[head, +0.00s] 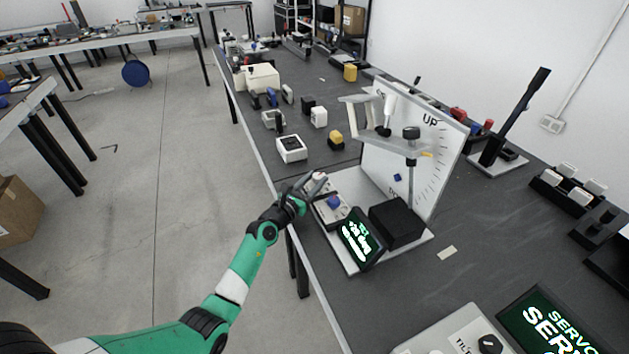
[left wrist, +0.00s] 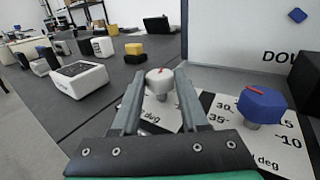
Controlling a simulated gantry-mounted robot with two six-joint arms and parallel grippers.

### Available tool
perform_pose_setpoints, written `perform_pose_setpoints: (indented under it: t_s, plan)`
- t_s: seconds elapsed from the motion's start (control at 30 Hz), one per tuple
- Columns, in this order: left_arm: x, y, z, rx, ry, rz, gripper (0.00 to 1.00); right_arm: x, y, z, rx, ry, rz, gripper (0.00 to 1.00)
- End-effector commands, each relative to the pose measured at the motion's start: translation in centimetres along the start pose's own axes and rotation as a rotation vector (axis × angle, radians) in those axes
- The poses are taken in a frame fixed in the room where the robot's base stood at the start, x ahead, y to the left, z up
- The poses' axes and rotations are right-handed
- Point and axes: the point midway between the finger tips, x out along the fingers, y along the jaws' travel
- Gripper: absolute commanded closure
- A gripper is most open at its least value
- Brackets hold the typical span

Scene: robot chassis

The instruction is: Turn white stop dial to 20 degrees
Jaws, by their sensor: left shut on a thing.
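The white stop dial (left wrist: 160,82) is a faceted knob with a small red mark on top. In the left wrist view it sits between the fingers of my left gripper (left wrist: 160,92), which is shut on it. In the head view my left gripper (head: 313,183) is at the left edge of the fixture's base plate, and its fingers largely hide the dial. A blue dial (left wrist: 262,103) with a red mark stands to the right, beside a printed degree scale (left wrist: 229,106). The scale around the white dial is mostly covered by my fingers. My right gripper is not in view.
A tilted display (head: 360,238) with green-white text and a black box (head: 397,222) stand in front of an upright white board (head: 410,150) marked "UP". White blocks (head: 291,149) and several small items lie farther along the bench. A servo panel (head: 555,320) is at bottom right.

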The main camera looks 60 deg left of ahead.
Motion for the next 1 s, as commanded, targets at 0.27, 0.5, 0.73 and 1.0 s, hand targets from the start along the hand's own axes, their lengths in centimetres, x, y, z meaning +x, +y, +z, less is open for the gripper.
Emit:
perform_pose_setpoints:
  t_s: [0.27, 0.5, 0.73, 1.0]
  plan:
    - [0.0, 0.1, -0.3, -0.001, 0.0, -0.029, 1.0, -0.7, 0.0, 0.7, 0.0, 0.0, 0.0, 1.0]
    - [0.0, 0.5, -0.6, 0.001, -0.004, -0.145, 1.0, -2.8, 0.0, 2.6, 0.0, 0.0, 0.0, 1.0]
    - [0.1, 0.8, -0.6, 0.002, -0.003, -0.326, 1.0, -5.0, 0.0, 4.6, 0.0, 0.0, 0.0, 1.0]
    - [0.3, 1.1, -0.1, 0.0, -0.001, -0.533, 1.0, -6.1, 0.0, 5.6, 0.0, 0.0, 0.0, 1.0]
